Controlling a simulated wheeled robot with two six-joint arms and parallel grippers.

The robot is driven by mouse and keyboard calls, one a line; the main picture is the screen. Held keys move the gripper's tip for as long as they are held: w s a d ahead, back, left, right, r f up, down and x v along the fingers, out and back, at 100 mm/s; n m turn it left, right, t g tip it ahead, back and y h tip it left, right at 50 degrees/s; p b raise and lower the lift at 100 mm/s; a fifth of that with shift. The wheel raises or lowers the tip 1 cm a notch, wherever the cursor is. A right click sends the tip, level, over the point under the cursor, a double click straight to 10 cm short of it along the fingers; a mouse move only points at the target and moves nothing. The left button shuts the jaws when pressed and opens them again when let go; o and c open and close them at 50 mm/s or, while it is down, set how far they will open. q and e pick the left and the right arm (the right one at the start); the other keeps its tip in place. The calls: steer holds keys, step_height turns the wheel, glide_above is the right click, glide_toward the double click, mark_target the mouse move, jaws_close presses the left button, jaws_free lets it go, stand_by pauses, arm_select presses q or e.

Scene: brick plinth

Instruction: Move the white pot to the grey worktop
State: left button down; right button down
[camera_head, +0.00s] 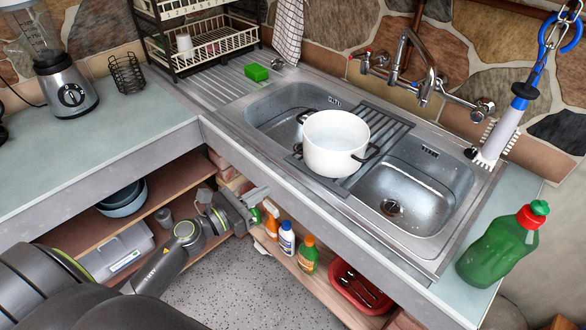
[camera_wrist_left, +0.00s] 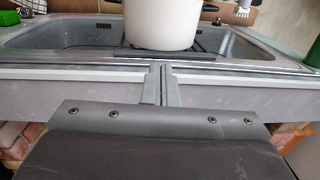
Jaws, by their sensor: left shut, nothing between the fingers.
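The white pot (camera_head: 335,142), with dark handles, stands upright on a dark ribbed rack (camera_head: 388,137) across the middle of the steel sink. Its lower part shows at the top of the left wrist view (camera_wrist_left: 163,22). The grey worktop (camera_head: 95,155) runs along the left, with a smooth, pale surface. My left gripper (camera_head: 264,195) is low in front of the counter edge, below and left of the pot and apart from it. Its two fingers meet in the left wrist view (camera_wrist_left: 161,72), with nothing between them. My right gripper is not in view.
A blender (camera_head: 68,85) and black wire basket (camera_head: 127,73) stand at the worktop's back; its front is clear. A dish rack (camera_head: 205,42) and green sponge (camera_head: 256,72) are behind the sink. A green bottle (camera_head: 497,248) stands right. Shelves below hold several bottles.

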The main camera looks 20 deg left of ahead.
mark_target(311, 160)
arm_select(q)
steer(key=p+x, duration=0.4)
steer(key=x, duration=0.8)
steer(key=shift+w+d+r, duration=0.1)
steer(key=shift+w+d, duration=0.1)
steer(key=shift+w, duration=0.2)
steer(key=shift+w+d, duration=0.2)
steer(key=shift+w, duration=0.35)
steer(key=shift+w+d+b, duration=0.25)
steer(key=shift+w+b, duration=0.1)
steer(key=shift+w, duration=0.25)
steer(key=shift+w+d, duration=0.2)
steer(key=shift+w, duration=0.25)
